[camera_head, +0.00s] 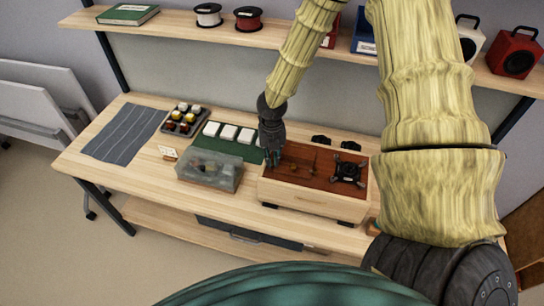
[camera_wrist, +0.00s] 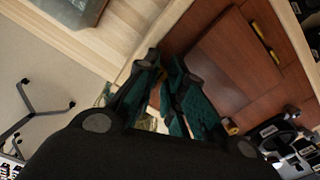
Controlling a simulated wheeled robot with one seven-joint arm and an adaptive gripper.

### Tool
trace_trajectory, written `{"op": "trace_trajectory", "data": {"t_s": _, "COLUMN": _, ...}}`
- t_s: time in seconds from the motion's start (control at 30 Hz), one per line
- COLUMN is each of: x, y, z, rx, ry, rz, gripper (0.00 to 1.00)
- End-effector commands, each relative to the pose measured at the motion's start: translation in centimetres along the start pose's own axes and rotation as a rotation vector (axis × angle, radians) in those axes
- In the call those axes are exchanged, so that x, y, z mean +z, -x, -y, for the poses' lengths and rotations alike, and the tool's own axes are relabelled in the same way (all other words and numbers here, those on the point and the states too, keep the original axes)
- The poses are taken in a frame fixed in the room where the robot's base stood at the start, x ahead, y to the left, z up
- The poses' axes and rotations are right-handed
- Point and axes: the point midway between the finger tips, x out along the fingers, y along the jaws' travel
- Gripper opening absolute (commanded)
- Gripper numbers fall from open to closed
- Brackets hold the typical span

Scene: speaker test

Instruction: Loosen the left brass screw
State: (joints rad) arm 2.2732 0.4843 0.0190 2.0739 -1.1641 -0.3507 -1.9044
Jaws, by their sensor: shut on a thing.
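A light wooden box (camera_head: 312,200) with a reddish-brown top panel (camera_head: 300,157) stands on the workbench. The panel also fills the upper right of the wrist view (camera_wrist: 225,65). My gripper (camera_head: 272,160) points down at the panel's left end. In the wrist view its teal fingers (camera_wrist: 165,62) are close together, shut on the left brass screw, which they almost wholly hide. A small brass part (camera_wrist: 230,126) shows right of the fingers, and a brass-coloured strip (camera_wrist: 257,30) lies farther up the panel. A black round part on a cross-shaped frame (camera_head: 347,169) sits at the panel's right.
A clear bin (camera_head: 210,172) stands close left of the box. Behind it, white squares lie on a green mat (camera_head: 228,145). A tray of coloured parts (camera_head: 183,120) and a grey striped cloth (camera_head: 125,134) lie farther left. A shelf (camera_head: 285,41) runs above the bench.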

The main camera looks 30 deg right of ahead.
Motion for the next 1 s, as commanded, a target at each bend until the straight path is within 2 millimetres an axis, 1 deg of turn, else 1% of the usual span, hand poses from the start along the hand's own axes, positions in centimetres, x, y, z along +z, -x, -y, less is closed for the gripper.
{"op": "trace_trajectory", "data": {"t_s": 0.43, "x": 0.21, "y": 0.14, "z": 0.00, "rx": 0.000, "ry": 0.010, "rz": 0.004, "gripper": 0.00}}
{"op": "trace_trajectory", "data": {"t_s": 0.47, "x": 0.21, "y": 0.13, "z": 0.00, "rx": 0.000, "ry": 0.010, "rz": 0.004, "gripper": 0.12}}
{"op": "trace_trajectory", "data": {"t_s": 0.5, "x": 0.21, "y": 0.13, "z": 0.00, "rx": 0.000, "ry": 0.010, "rz": 0.004, "gripper": 0.20}}
{"op": "trace_trajectory", "data": {"t_s": 0.6, "x": 0.15, "y": 0.10, "z": 0.00, "rx": 0.000, "ry": 0.010, "rz": 0.003, "gripper": 0.36}}
{"op": "trace_trajectory", "data": {"t_s": 0.87, "x": 0.07, "y": 0.05, "z": 0.00, "rx": 0.000, "ry": 0.010, "rz": 0.001, "gripper": 0.36}}
{"op": "trace_trajectory", "data": {"t_s": 1.0, "x": 0.09, "y": 0.40, "z": -0.02, "rx": 0.001, "ry": 0.010, "rz": 0.002, "gripper": 0.36}}
